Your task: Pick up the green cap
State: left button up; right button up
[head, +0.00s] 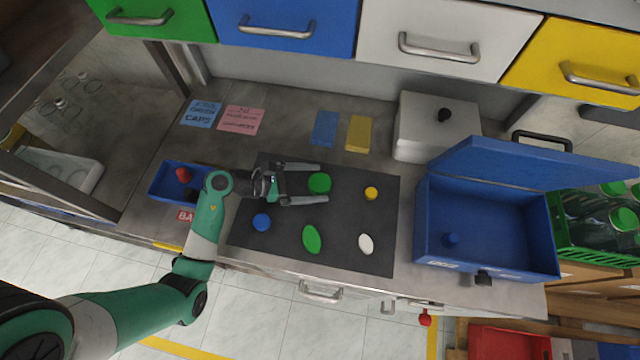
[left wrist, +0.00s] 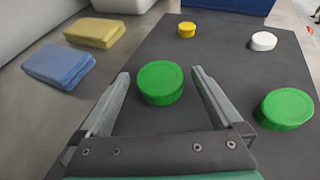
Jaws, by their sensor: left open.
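One green cap (head: 319,183) lies on the dark mat (head: 345,215), just beyond and between the fingertips of my left gripper (head: 322,183). In the left wrist view this green cap (left wrist: 160,82) sits between the two open fingers (left wrist: 160,80), apart from both. A second green cap (head: 312,239) lies nearer the front edge of the mat; it also shows in the left wrist view (left wrist: 284,108) to the right of the right finger. My left gripper is open and empty, low over the mat. My right gripper is not in view.
A blue cap (head: 262,222), a yellow cap (head: 371,193) and a white cap (head: 366,244) lie on the mat. A blue tray (head: 160,190) with a red item stands left, an open blue box (head: 490,225) right. Blue (head: 325,128) and yellow (head: 359,133) sponges lie behind.

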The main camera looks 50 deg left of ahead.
aim_at(313, 184)
pick_arm(q)
jog(key=c, duration=1.3)
jog(key=shift+o, duration=0.2)
jog(key=shift+r, duration=0.1)
jog(key=shift+r+p, duration=0.3)
notch_tip(313, 184, up, 2)
jog(key=shift+r+p, duration=0.25)
jog(key=shift+p, duration=0.5)
jog(key=s+d+r+p, duration=0.5)
jog(key=s+d+r, duration=0.3)
jog(key=s, duration=0.3)
jog(key=shift+d+r, duration=0.25)
jog(key=shift+r, duration=0.6)
